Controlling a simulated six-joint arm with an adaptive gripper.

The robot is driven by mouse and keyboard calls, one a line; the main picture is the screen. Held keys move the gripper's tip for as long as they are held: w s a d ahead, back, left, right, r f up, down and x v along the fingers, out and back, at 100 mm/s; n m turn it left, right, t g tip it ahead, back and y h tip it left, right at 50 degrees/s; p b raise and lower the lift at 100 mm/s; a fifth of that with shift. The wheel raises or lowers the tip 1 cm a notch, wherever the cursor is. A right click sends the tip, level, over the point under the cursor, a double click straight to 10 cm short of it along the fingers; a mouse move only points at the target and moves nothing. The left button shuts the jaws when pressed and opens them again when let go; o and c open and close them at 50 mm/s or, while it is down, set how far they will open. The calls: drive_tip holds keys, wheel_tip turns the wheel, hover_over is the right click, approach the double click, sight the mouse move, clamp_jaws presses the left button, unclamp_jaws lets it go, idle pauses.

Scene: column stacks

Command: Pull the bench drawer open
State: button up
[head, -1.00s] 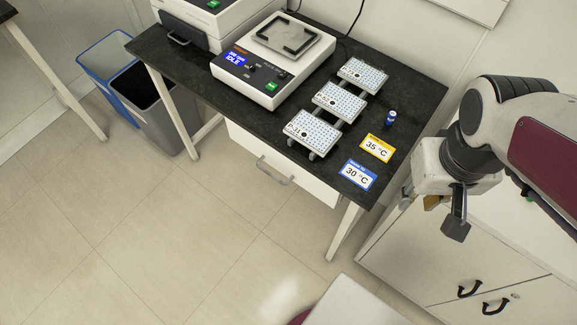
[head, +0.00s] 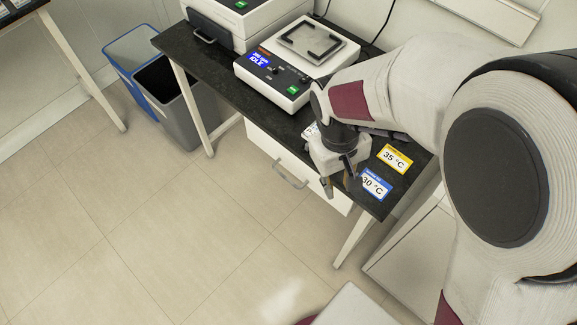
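The bench drawer (head: 262,143) is a white front under the black bench top, with a grey bar handle (head: 290,174). It looks closed, its front close under the bench edge. My gripper (head: 340,190) points down beside the bench's front edge, to the right of the handle and apart from it. One finger shows in front of the drawer's right end and another beside the blue card. Nothing shows between the fingers, and the gap between them is partly unclear. My arm hides most of the plates on the bench.
A shaker showing IDLE (head: 290,62) stands on the bench (head: 222,66). A yellow 35 °C card (head: 394,158) and a blue 30 °C card (head: 375,184) lie at the bench's right end. Grey (head: 182,105) and blue (head: 118,66) bins stand left. The floor before the drawer is clear.

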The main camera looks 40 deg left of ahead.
drive_tip(key=s+a+f+n, duration=0.3)
drive_tip(key=a+f+n, duration=0.1)
drive_tip(key=a+f, duration=0.7)
drive_tip(key=n+t+y, duration=0.1)
drive_tip(key=t, duration=0.1)
approach(285, 177)
drive_tip(key=shift+w+d+r, duration=0.1)
drive_tip(key=shift+w+r, duration=0.05)
drive_tip(key=shift+w, duration=0.05)
drive_tip(key=shift+x, duration=3.9)
drive_tip(key=shift+s, duration=0.1)
clamp_jaws()
unclamp_jaws()
